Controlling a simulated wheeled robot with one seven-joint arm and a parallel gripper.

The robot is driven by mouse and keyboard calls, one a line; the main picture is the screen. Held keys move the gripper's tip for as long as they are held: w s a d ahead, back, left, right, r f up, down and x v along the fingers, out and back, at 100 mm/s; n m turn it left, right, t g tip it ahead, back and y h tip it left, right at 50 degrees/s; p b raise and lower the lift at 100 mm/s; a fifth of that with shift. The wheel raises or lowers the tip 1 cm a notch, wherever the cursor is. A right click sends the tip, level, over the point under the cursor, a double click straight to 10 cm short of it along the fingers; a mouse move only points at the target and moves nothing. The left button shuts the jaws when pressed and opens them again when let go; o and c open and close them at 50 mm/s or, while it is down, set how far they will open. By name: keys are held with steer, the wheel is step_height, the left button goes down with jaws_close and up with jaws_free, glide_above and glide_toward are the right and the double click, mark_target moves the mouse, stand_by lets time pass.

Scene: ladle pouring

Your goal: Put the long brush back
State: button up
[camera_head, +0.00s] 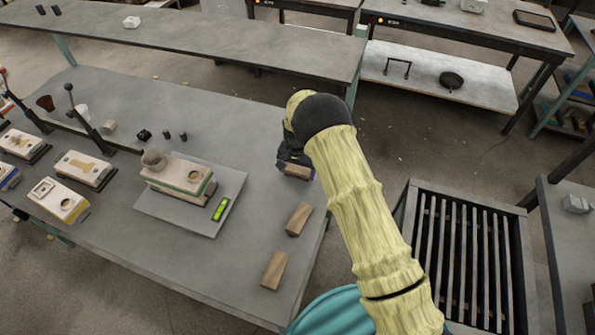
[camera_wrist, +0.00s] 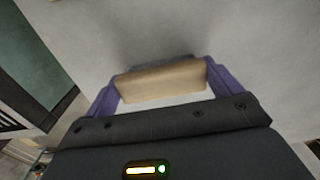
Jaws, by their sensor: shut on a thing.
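My gripper (camera_head: 296,168) is at the right part of the grey table, near its right edge, pointing down. In the wrist view its two purple fingers are shut on a long wooden piece (camera_wrist: 162,84), which I take to be the long brush. The brush spans the gap between the fingers, and a dark shadow falls on the grey surface beside it. In the head view only a small brown part of the brush (camera_head: 298,172) shows below the gripper. Its underside is hidden, and I cannot tell whether it touches the table.
Two wooden blocks (camera_head: 299,219) (camera_head: 274,270) lie along the table's (camera_head: 235,112) right edge. Left of them, a grey plate (camera_head: 160,212) bears a moulding box (camera_head: 178,178) with a cup and a green level (camera_head: 220,209). A slatted grate (camera_head: 465,250) stands right of the table.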

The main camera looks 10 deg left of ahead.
mark_target(298, 170)
steer(key=shift+d+r, duration=0.1)
steer(key=shift+d, duration=0.15)
steer(key=shift+s+a, duration=0.1)
steer(key=o, duration=0.7)
steer(key=shift+a, duration=0.1)
steer(key=shift+s+a, duration=0.1)
step_height(298, 170, up, 12)
steer(key=b, duration=0.3)
